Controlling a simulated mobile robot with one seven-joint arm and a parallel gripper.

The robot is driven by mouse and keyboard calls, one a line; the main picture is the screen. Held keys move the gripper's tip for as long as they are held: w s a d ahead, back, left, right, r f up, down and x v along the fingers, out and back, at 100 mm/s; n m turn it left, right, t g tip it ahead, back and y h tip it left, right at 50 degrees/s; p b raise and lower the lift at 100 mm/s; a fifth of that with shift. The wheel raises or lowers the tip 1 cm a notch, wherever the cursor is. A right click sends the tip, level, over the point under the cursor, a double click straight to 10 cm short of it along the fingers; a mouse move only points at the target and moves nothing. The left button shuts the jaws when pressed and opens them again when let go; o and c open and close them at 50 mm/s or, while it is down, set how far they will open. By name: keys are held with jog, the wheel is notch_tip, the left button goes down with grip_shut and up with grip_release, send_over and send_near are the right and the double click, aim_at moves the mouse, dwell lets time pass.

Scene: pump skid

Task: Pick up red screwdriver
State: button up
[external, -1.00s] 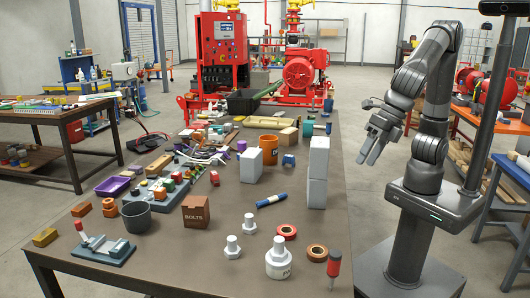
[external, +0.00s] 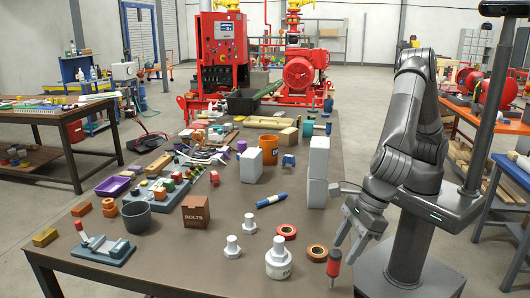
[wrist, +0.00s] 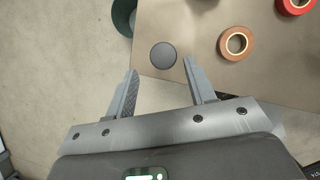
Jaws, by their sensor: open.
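The red screwdriver (external: 334,263) stands upright near the table's right front corner, red handle up and dark shaft below. In the wrist view a dark round disc (wrist: 163,56) lies just beyond and between my fingertips; it appears to be the screwdriver's top end seen from above. The handle's sides and shaft are hidden there. My gripper (external: 345,251) points down beside the screwdriver's handle in the external view, its fingers apart. It also shows open and empty in the wrist view (wrist: 160,67). Contact with the screwdriver cannot be made out.
A brown tape roll (external: 317,252) and a red tape roll (external: 287,232) lie close by to the left. Tall grey blocks (external: 318,172) stand farther back. The table edge is close on the right.

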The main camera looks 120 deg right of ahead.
aim_at(330, 275)
jog(key=x, duration=0.8)
jog(key=shift+s+d, duration=0.15)
jog(key=shift+d, duration=0.1)
jog(key=shift+c, duration=0.4)
grip_shut()
jog(key=shift+r, duration=0.1)
